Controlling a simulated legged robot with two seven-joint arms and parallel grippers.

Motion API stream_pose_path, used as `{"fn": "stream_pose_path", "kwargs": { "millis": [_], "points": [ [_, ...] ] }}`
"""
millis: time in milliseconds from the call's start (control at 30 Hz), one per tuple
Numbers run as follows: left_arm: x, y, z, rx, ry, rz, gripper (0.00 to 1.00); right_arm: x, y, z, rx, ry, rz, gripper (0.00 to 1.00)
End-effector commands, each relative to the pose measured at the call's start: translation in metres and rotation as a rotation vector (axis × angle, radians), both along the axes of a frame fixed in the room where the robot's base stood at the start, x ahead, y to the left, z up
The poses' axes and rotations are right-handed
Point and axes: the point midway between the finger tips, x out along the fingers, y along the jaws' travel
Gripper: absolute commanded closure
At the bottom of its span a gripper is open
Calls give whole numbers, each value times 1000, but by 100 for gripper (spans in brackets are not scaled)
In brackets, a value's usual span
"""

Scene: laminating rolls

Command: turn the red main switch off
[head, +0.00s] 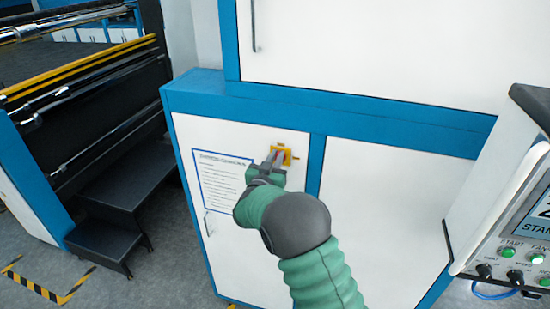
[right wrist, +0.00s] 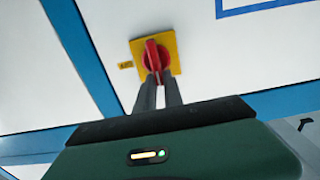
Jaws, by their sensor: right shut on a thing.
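The red main switch (right wrist: 154,57) sits on a yellow plate (right wrist: 172,48) on the white cabinet door. In the right wrist view its red handle stands between the fingertips of my right gripper (right wrist: 157,80), which is shut on it. In the head view the yellow plate (head: 286,152) shows just beyond my right gripper (head: 273,159), with a little red between the fingers. The gripper hides part of the switch there. My left gripper is not in view.
A printed notice (head: 224,182) is on the door left of the switch. A control panel (head: 515,225) with green buttons stands at the right. Black steps (head: 113,205) and a roller machine (head: 85,100) are at the left.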

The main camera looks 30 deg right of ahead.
Motion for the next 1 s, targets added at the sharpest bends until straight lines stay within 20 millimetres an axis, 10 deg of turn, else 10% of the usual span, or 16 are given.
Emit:
{"fn": "stream_pose_path", "kwargs": {
  "millis": [367,1000],
  "points": [
    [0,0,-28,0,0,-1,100,-1,0,-4,77,-96,6,100],
    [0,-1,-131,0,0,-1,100,-13,-9,-13,450,-536,8,100]
  ]
}}
